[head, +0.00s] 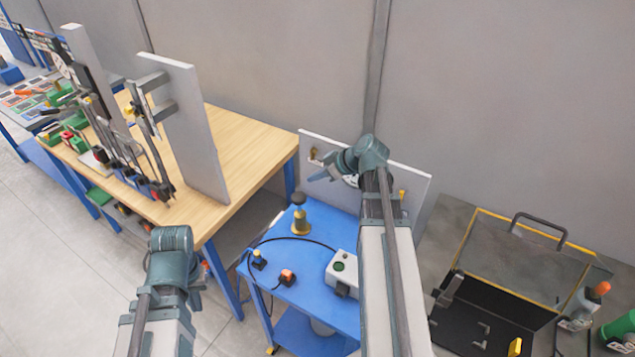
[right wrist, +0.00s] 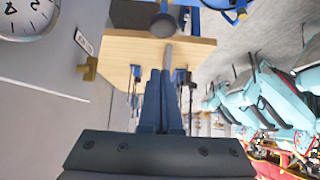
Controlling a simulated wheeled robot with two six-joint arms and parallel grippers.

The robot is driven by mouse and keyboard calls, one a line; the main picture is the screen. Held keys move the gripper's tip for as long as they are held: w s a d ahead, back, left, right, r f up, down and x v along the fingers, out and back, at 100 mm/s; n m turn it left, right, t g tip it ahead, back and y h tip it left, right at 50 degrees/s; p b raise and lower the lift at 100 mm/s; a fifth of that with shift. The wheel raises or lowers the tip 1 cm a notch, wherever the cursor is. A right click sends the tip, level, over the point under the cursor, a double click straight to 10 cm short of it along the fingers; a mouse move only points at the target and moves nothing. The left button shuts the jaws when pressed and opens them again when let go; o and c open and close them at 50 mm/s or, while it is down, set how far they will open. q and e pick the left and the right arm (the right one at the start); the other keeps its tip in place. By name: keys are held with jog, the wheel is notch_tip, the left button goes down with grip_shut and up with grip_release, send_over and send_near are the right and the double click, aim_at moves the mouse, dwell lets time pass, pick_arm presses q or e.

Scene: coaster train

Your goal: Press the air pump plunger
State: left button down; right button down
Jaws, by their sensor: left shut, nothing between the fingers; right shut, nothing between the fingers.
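The air pump (head: 301,226) stands upright on the blue cart, with a brass-coloured lower body and a dark round plunger knob (head: 298,198) on top. In the right wrist view a dark round knob (right wrist: 163,26), apparently the plunger's, shows just beyond the fingertips. My right gripper (head: 318,177) is shut and empty, pointing left, above and slightly right of the knob in the head view. Its fingers (right wrist: 163,80) are together, and I see no clear contact with the knob. My left gripper (head: 172,262) is low at left, away from the pump, its fingers mostly hidden.
The blue cart (head: 310,275) also holds a grey box (head: 343,270) with a green button, an orange-topped plug (head: 287,277) and a cable. A grey panel (head: 410,185) stands behind. A wooden bench (head: 245,150) is at left, an open black case (head: 480,315) at right.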

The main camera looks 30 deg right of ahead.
jog(key=b, duration=0.5)
send_over(304, 203)
jog(key=w, duration=0.1)
jog(key=f, duration=0.5)
jog(key=shift+w+d+f, duration=0.1)
jog(key=shift+w+f, duration=0.1)
jog(key=shift+f, duration=0.05)
jog(key=shift+s+d+f+b, duration=0.15)
jog(key=shift+f+b, duration=0.45)
jog(key=shift+f, duration=0.3)
jog(key=shift+f+b, duration=0.65)
notch_tip(304, 203, down, 6)
jog(key=b, duration=0.6)
jog(key=shift+s+r, duration=0.1)
jog(key=shift+s, duration=0.05)
jog(key=shift+r, duration=0.1)
